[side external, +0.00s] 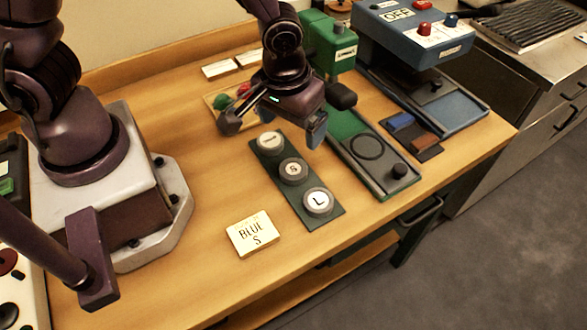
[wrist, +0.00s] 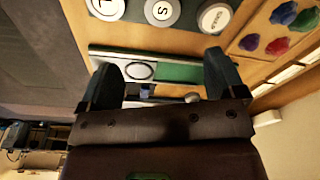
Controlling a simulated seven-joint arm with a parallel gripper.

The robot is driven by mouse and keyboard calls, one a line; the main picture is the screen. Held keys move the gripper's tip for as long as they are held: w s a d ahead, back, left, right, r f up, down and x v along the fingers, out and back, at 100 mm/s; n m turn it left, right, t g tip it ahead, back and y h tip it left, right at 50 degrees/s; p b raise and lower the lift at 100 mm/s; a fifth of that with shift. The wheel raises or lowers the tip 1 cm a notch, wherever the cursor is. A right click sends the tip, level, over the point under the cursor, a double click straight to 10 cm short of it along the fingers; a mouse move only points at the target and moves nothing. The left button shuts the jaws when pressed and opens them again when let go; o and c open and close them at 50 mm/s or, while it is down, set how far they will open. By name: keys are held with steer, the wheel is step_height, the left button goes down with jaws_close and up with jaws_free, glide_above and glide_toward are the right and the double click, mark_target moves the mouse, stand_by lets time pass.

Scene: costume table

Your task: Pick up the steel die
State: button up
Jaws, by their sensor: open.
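Three round steel dies sit in a row on a dark green board: one with a small, unreadable mark (side external: 270,141), one marked S (side external: 293,170) and one marked L (side external: 318,201). My gripper (side external: 274,124) is open and empty, above the table near the far end of the die row. Its two fingers also show wide apart in the wrist view (wrist: 163,72), with the dies beyond their tips.
A card reading BLUE S (side external: 252,234) lies on the table in front. A shallow wooden tray (side external: 213,101) with coloured pieces is behind my gripper. A green press (side external: 330,45) with a long base (side external: 385,178) and a blue machine (side external: 415,35) stand to the right.

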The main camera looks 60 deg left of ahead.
glide_above(294, 169)
steer(key=f, duration=0.7)
steer(key=shift+s+d+f, duration=0.2)
steer(key=shift+d+f, duration=0.05)
steer(key=shift+f, duration=0.05)
steer(key=shift+a+f, duration=0.2)
steer(key=shift+f, duration=2.45)
steer(key=shift+w, duration=0.1)
steer(key=c, duration=1.2)
